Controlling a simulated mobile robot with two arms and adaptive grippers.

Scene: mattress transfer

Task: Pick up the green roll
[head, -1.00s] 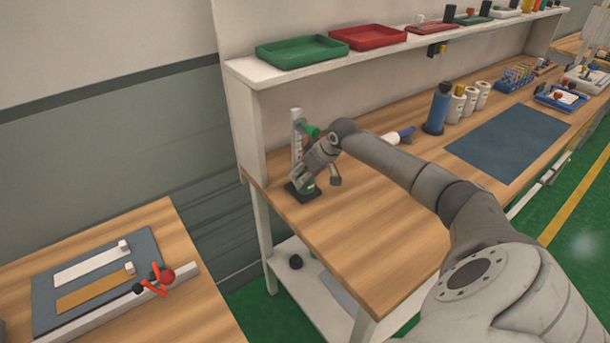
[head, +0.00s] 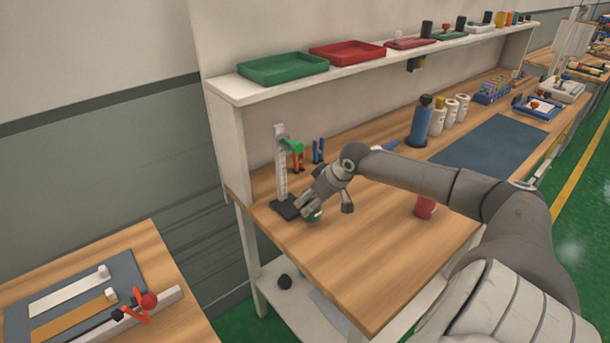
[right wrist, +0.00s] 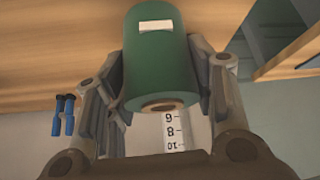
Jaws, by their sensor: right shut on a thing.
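The green roll (right wrist: 158,60) fills the upper middle of the right wrist view, with a white label on its side and a pale core at its near end. My right gripper (right wrist: 160,95) has a finger on each side of it and is shut on it. In the head view the right gripper (head: 322,206) is low over the bench's left end, just right of a grey upright stand with a scale (head: 281,165). Only a bit of the green roll (head: 314,215) shows there, below the fingers. The fingers hide the rest. My left gripper is not in view.
A red object (head: 425,207) stands on the bench (head: 365,265) under my forearm. Blue and orange tools (head: 318,151) stand behind the gripper. A blue bottle (head: 419,127) and white rolls (head: 450,113) are farther right. A shelf (head: 222,91) with trays overhangs the back.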

